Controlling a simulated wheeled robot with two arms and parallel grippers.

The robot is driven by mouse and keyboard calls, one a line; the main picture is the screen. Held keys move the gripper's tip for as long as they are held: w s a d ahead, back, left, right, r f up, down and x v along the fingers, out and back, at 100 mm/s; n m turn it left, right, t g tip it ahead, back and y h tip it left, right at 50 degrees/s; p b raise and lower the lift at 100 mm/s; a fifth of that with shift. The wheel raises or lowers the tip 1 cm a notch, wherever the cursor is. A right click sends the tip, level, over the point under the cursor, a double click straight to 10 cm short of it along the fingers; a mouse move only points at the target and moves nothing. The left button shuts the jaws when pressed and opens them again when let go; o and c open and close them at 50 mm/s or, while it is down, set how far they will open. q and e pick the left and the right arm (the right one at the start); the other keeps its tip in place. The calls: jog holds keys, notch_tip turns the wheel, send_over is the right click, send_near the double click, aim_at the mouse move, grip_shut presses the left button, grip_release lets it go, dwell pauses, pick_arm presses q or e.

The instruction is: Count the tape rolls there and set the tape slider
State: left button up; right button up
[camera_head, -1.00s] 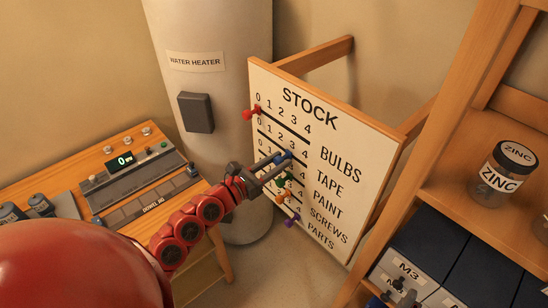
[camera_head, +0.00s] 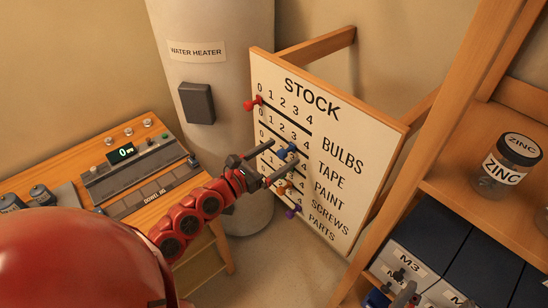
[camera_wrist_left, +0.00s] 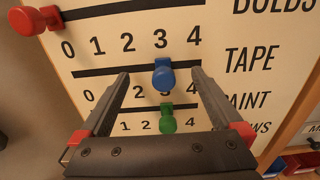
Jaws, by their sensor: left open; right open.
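The STOCK board (camera_head: 335,140) has rows of numbers 0 to 4 with coloured sliders. The blue tape slider (camera_head: 287,152) is at 3 on the TAPE row. It also shows under the 3 in the left wrist view (camera_wrist_left: 163,76). My left gripper (camera_head: 282,154) is open in front of the board, its fingers spread to either side of the blue slider. In the left wrist view there is a gap between each finger and the slider. No tape rolls show in either view.
The red slider (camera_wrist_left: 33,20) is at 0 on the BULBS row. The green slider (camera_wrist_left: 167,121) is just below the blue one. A wooden shelf with a zinc jar (camera_head: 506,165) and dark bins (camera_head: 432,241) stands right of the board. A water heater (camera_head: 230,100) stands behind.

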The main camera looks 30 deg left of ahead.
pick_arm(q)
jog(key=shift+b+v, duration=0.95)
jog(key=shift+v, duration=1.6)
jog(key=b+v, duration=0.1)
jog(key=v, duration=0.2)
jog(key=shift+s+a, duration=0.1)
jog(key=shift+s, duration=0.25)
